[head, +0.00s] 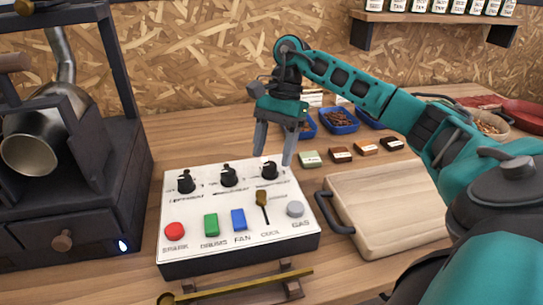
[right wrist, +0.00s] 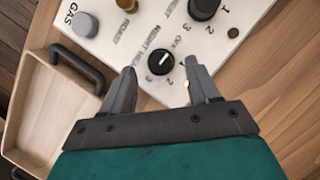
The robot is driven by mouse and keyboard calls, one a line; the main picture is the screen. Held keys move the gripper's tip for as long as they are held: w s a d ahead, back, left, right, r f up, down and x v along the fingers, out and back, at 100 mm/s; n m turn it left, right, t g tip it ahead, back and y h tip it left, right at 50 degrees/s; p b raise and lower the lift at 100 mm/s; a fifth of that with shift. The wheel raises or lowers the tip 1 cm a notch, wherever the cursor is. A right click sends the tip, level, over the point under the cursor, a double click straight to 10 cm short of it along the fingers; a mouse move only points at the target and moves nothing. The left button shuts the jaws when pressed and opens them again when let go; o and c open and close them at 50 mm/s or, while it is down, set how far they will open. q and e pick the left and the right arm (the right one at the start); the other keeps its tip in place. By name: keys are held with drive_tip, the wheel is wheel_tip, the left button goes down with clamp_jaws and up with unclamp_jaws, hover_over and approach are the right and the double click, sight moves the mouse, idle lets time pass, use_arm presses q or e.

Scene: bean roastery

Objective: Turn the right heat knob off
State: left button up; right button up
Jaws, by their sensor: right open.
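The right heat knob (head: 270,169) is a round black knob at the back right of the white control panel (head: 185,250). In the right wrist view the knob (right wrist: 160,62) has a white pointer line slanting to the upper right. Printed numbers ring it; the lettering is too blurred to match the pointer to a mark. My right gripper (head: 275,157) points down over the knob, fingers apart. In the right wrist view its fingertips (right wrist: 160,68) stand on either side of the knob, with no clear contact. My left gripper is not in view.
Two similar black knobs (head: 229,176) sit left of it. A brass lever (head: 262,201), coloured buttons and a grey gas button (head: 295,209) lie in front. A wooden tray (head: 390,205) is close on the right. The dark roaster (head: 75,180) stands left.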

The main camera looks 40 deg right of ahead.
use_arm(q)
drive_tip(key=p, duration=0.1)
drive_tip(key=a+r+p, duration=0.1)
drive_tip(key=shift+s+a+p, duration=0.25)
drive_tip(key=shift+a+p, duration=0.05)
use_arm(e)
drive_tip(key=v, duration=1)
drive_tip(key=shift+d+r, duration=0.15)
drive_tip(key=shift+r, duration=0.1)
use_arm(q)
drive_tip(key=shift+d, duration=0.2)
